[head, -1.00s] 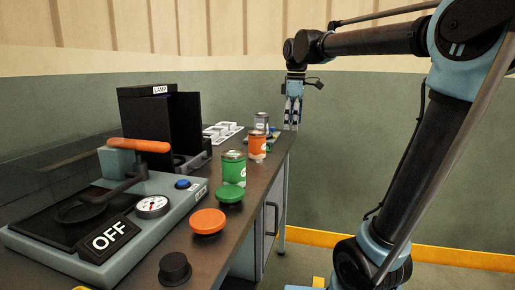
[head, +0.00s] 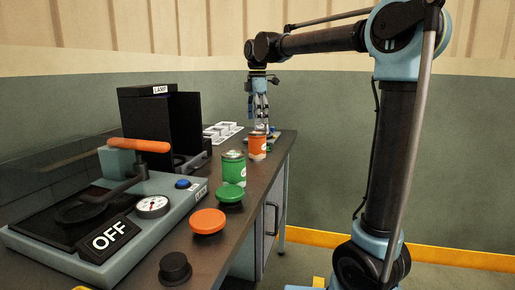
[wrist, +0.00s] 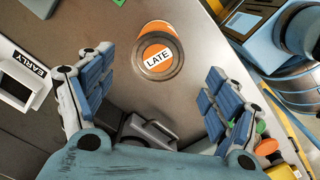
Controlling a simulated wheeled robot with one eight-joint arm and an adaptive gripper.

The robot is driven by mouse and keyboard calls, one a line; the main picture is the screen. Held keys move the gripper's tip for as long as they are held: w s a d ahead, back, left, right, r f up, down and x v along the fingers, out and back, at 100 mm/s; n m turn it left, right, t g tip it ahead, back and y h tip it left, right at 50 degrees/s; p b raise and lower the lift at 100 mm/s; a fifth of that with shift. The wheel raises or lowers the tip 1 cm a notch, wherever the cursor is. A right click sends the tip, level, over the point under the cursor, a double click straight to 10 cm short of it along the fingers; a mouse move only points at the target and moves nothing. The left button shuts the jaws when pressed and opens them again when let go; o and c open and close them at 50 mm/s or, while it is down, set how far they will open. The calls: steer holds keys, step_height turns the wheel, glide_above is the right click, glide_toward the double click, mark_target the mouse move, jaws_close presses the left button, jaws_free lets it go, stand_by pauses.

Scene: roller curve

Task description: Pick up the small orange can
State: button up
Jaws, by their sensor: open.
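The small orange can (head: 257,147) stands upright on the bench in the head view, behind the green can and in front of my gripper (head: 261,113). My gripper points down over the far end of the bench. In the wrist view, a round orange thing with a metal rim, lettered LATE (wrist: 159,57), lies ahead of my gripper (wrist: 150,100), between the widely spread fingers and apart from both. I cannot tell for sure whether it is the same can. The open gripper holds nothing.
A green can (head: 233,168), green knob (head: 230,194), orange knob (head: 208,221) and black knob (head: 174,268) line the bench's front edge. White trays (head: 219,131) lie behind. An EARLY label (wrist: 23,61) shows.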

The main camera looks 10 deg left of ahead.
mark_target(257, 143)
step_height(257, 143, down, 11)
steer(key=shift+w+a+f, duration=0.1)
steer(key=shift+w, duration=0.05)
stand_by(0.5)
steer(key=shift+c, duration=0.4)
steer(key=c, duration=1.1)
